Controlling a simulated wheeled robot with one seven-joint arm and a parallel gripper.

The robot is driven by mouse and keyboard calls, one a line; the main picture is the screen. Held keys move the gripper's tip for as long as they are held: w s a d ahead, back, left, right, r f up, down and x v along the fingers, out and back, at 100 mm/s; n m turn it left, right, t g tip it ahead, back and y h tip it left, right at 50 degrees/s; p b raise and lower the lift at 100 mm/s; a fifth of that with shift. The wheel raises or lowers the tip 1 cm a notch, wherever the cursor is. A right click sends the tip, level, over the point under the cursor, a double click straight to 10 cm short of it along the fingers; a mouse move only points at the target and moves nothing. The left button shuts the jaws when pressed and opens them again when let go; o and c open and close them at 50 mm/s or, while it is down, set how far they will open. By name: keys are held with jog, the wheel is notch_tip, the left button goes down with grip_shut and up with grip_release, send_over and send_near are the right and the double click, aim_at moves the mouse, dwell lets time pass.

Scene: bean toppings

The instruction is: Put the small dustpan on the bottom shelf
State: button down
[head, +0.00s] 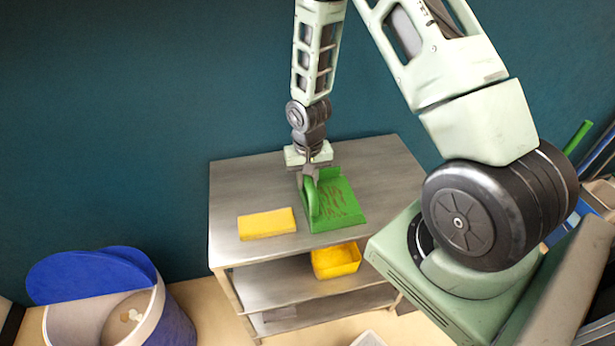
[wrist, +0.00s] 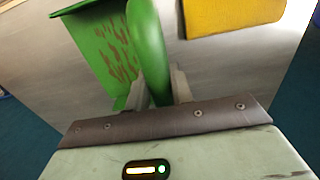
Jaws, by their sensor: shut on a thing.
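The small green dustpan (head: 338,203) is on the top of a metal shelf unit, with brownish marks on its pan. It also shows in the wrist view (wrist: 103,45). My gripper (head: 308,174) is above the back of the dustpan. In the wrist view my gripper (wrist: 160,95) is shut on the dustpan's green handle, with a finger on either side. I cannot tell whether the pan touches the top. The bottom shelf (head: 325,309) shows only in part, low under the middle shelf (head: 275,291).
A yellow sponge-like block (head: 267,223) lies on the top shelf (head: 232,190), left of the dustpan. A yellow bin (head: 336,261) stands on the middle shelf. A round bin with a blue lid (head: 90,272) is at the lower left. The top's back right is clear.

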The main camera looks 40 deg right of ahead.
jog(key=shift+f, duration=0.1)
jog(key=c, duration=1.2)
grip_release()
jog(key=shift+c, duration=0.2)
